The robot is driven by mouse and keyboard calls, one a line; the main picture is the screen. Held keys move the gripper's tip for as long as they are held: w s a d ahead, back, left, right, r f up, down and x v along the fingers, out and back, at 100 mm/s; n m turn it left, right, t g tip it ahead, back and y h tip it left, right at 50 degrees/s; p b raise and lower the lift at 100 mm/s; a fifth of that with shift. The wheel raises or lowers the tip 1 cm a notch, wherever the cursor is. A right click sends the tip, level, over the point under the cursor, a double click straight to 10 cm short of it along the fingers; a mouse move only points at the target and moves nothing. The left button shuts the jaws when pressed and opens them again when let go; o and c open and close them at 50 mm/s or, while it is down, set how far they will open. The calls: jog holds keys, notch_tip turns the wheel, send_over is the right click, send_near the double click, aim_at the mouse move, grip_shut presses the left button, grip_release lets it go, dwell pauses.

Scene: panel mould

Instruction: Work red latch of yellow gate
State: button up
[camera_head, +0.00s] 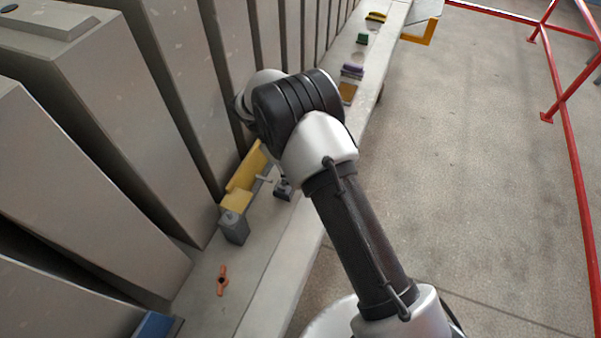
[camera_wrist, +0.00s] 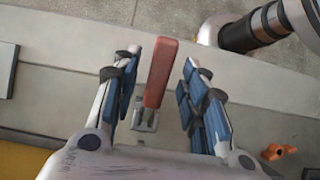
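The red latch (camera_wrist: 161,72) is a flat red handle on a small grey metal bracket (camera_wrist: 146,120), upright in the wrist view. My gripper (camera_wrist: 163,60) is open, with one blue-padded finger on each side of the handle. Gaps show on both sides, so neither finger visibly touches it. The yellow gate (camera_head: 245,170) stands on the ledge beside the grey panels in the head view. A yellow part (camera_wrist: 25,162) also shows at the lower left of the wrist view. In the head view my arm hides the red latch and my gripper.
An orange wing-shaped piece (camera_head: 222,281) lies on the ledge; it also shows in the wrist view (camera_wrist: 278,151). A grey block (camera_head: 234,228) stands at the gate's near end. Tall grey panels (camera_head: 75,105) line the left. Open floor and a red railing (camera_head: 570,150) are right.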

notch_tip(320, 180, up, 10)
jog(key=shift+f, duration=0.2)
